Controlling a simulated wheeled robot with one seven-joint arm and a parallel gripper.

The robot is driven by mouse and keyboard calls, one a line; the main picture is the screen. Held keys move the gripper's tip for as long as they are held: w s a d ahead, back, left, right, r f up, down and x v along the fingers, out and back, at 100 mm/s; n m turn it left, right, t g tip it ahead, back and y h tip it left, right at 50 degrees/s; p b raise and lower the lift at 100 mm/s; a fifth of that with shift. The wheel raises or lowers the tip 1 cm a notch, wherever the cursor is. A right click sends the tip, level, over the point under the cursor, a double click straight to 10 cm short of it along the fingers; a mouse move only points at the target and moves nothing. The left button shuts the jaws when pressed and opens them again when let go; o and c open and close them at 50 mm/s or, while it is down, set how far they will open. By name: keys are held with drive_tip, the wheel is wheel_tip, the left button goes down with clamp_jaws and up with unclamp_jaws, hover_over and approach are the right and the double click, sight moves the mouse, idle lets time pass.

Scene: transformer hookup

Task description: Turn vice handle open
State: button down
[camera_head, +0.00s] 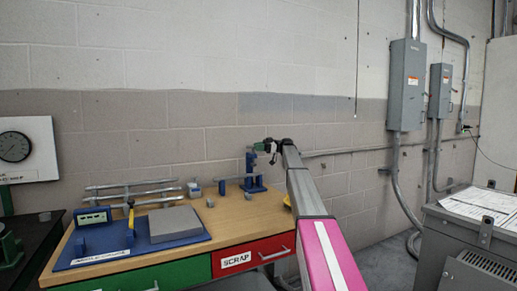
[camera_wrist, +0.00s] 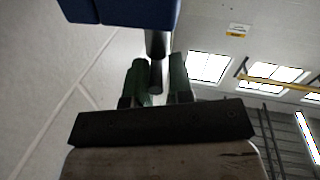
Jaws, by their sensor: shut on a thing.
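The blue vice (camera_head: 252,173) stands upright at the back right of the wooden workbench. My gripper (camera_head: 268,148) is at the vice's upper part, with my arm reaching in from the right. In the wrist view my gripper's green fingers (camera_wrist: 160,85) are shut on the dark grey vice handle (camera_wrist: 156,75), a round rod between them. The blue vice body (camera_wrist: 120,12) fills the top of that view. The far end of the handle is hidden behind the fingers.
The wooden workbench (camera_head: 182,228) also holds a grey block (camera_head: 176,223) on a blue board, grey rods (camera_head: 135,190) and small grey parts. A red drawer marked SCRAP (camera_head: 255,257) is at its front. Grey electrical boxes (camera_head: 406,85) hang on the wall at right.

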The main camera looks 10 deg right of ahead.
drive_tip(key=shift+w+a, duration=0.1)
drive_tip(key=shift+w, duration=0.25)
drive_tip(key=c, duration=1.1)
unclamp_jaws()
drive_tip(key=shift+a, duration=0.1)
drive_tip(key=shift+c, duration=0.2)
drive_tip(key=shift+s, duration=0.1)
drive_tip(key=w+d, duration=0.1)
drive_tip(key=d, duration=0.9)
drive_tip(key=shift+d, duration=0.4)
